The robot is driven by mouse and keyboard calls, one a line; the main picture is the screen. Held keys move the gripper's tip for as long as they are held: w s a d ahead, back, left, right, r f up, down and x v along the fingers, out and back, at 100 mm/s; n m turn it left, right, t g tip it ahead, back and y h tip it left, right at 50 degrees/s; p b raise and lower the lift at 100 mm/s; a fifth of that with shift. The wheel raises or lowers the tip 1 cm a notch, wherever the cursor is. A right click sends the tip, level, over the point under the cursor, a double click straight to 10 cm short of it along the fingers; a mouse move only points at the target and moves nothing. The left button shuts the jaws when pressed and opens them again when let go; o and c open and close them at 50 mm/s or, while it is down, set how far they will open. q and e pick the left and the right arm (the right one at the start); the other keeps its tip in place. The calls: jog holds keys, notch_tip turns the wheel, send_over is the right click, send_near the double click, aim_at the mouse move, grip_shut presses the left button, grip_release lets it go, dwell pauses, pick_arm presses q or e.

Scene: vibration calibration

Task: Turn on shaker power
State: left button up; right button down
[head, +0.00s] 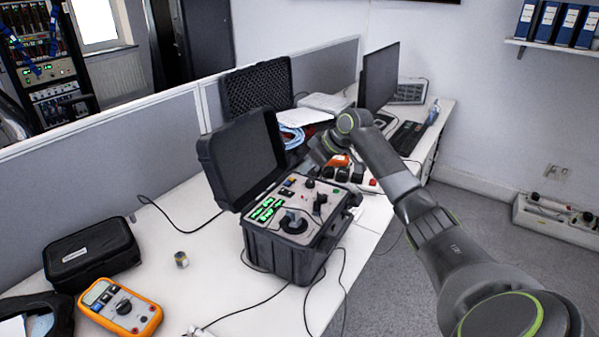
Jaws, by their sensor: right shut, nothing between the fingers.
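The shaker is a black hard case (283,257) standing on the white desk with its lid (243,160) open and tilted back. Its light panel carries green lit displays (266,208), a round dark shaker head (293,222), and several dark knobs and connectors. The power switch is too small to pick out for certain. My right arm reaches in from the right and bends down behind the panel. My right gripper (299,170) is shut and empty, close to the panel's back edge beside the lid. I cannot tell whether it touches anything. My left gripper is not in view.
An orange multimeter (120,307) and a black pouch (92,254) lie at the left. Cables run around the case. A monitor (378,75) and an open foam-lined case (257,88) stand behind.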

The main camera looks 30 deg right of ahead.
jog(key=shift+s+f+b+v, duration=0.1)
jog(key=shift+s+v, duration=0.05)
jog(key=shift+v, duration=0.7)
jog(key=shift+s+f+b+v, duration=0.1)
jog(key=shift+s+f+v, duration=0.05)
jog(key=shift+v, duration=0.75)
jog(key=shift+s+f+b+v, duration=0.1)
jog(key=shift+s+v, duration=0.05)
jog(key=shift+v, duration=0.7)
jog(key=shift+d, duration=0.15)
jog(key=shift+s, duration=0.1)
